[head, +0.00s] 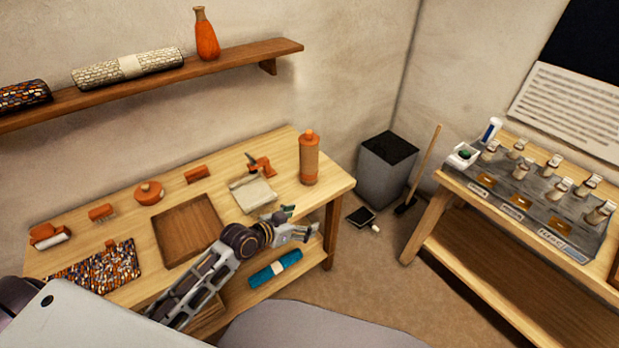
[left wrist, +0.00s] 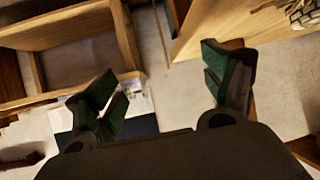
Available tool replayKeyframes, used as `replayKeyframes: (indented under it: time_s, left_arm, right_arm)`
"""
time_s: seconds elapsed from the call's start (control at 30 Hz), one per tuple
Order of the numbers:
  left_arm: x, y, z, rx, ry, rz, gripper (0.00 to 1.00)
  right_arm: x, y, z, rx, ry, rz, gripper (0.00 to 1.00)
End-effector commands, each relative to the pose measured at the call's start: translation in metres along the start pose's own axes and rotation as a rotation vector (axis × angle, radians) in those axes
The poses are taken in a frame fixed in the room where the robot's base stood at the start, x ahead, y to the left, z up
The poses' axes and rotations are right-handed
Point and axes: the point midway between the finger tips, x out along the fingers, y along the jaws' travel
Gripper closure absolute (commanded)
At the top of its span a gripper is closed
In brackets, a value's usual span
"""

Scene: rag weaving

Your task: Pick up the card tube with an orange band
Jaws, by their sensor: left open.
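The only tall tube-like thing I make out is an upright orange-and-brown cylinder (head: 309,160) with a rounded orange top. It stands at the right back of the wooden workbench (head: 285,150). I cannot tell for sure that it is the card tube with an orange band. My left gripper (head: 300,221) is open and empty near the bench's front right edge, in front of the cylinder and apart from it. In the left wrist view its two green-padded fingers (left wrist: 157,78) stand wide apart with nothing between them. My right gripper is not in view.
The bench holds a wooden tray (head: 187,230), a folded cloth (head: 253,193), a lidded orange pot (head: 149,192) and a patterned mat (head: 115,268). A blue roll (head: 275,268) lies on the lower shelf. A dark bin (head: 386,170) and a side table with several small bottles (head: 560,187) stand right.

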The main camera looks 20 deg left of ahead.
Motion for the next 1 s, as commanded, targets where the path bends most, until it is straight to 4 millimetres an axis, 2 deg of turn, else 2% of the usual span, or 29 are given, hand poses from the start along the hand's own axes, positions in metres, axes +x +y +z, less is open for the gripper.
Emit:
replayKeyframes:
  time_s: [0.27, 0.6, 0.8, 1.0]
  left_arm:
    - [0.006, -0.035, -0.039, 0.01, 0.184, -0.02, 0.17]
    - [-0.003, -0.099, -0.09, 0.002, 0.424, -0.111, 0.17]
    - [-0.009, -0.121, -0.105, -0.005, 0.493, -0.151, 0.17]
    - [-0.01, -0.125, -0.107, -0.007, 0.504, -0.158, 0.17]
  right_arm:
    - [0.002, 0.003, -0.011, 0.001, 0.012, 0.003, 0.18]
    - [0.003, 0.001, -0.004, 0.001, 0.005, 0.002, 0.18]
    - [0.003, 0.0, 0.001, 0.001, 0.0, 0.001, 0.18]
    - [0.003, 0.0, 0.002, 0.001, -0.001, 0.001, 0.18]
